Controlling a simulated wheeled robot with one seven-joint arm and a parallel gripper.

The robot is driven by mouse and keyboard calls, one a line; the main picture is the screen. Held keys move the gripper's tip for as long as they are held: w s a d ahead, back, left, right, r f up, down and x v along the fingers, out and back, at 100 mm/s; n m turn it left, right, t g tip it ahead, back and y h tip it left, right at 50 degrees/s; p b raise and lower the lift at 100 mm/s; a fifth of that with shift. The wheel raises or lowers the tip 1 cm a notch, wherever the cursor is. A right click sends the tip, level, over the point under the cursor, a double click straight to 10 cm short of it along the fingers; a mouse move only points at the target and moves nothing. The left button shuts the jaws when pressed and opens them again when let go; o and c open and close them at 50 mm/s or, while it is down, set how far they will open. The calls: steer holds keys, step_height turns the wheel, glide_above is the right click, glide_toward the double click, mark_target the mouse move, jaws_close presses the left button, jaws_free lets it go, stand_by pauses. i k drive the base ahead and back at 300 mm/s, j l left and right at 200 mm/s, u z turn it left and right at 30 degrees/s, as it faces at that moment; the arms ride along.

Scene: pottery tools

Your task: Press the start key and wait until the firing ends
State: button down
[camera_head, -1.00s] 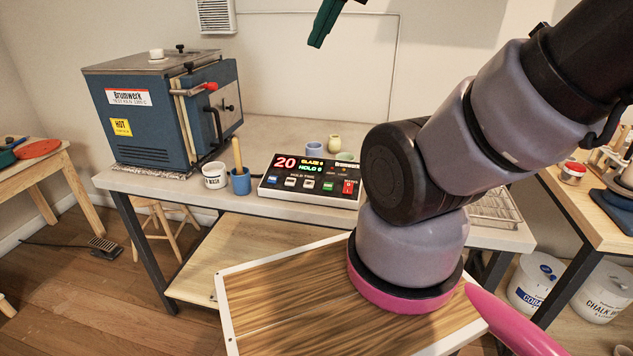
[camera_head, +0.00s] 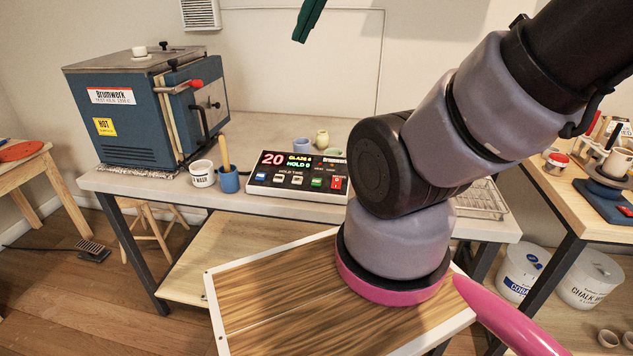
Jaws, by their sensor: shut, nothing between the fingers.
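The kiln controller (camera_head: 298,175) lies on the grey bench, its panel facing me. Its display shows a red 20, with "GLAZE" and "HOLD" lines lit beside it. Along its lower edge are a blue key, pale keys, a green key (camera_head: 316,183) and a red switch (camera_head: 337,184); their small labels are unreadable. The blue kiln (camera_head: 122,125) stands left of it, with a yellow HOT sign; I cannot tell whether its door is fully closed. My gripper (camera_head: 302,37), dark green, is shut and empty, high above the controller, touching nothing; its upper part is cut off by the frame.
A white cup (camera_head: 202,174) and a blue pot (camera_head: 228,181) with a wooden handle stand between kiln and controller. Small pots (camera_head: 322,137) stand behind the controller. A wire rack (camera_head: 482,200) is partly behind my arm. White buckets (camera_head: 588,279) stand at right.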

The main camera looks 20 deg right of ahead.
mark_target(315, 182)
steer(key=k+l+u, duration=0.4)
steer(key=l, duration=0.2)
steer(key=k+l+u, duration=0.35)
steer(key=l, duration=0.2)
steer(key=k+l+u, duration=0.4)
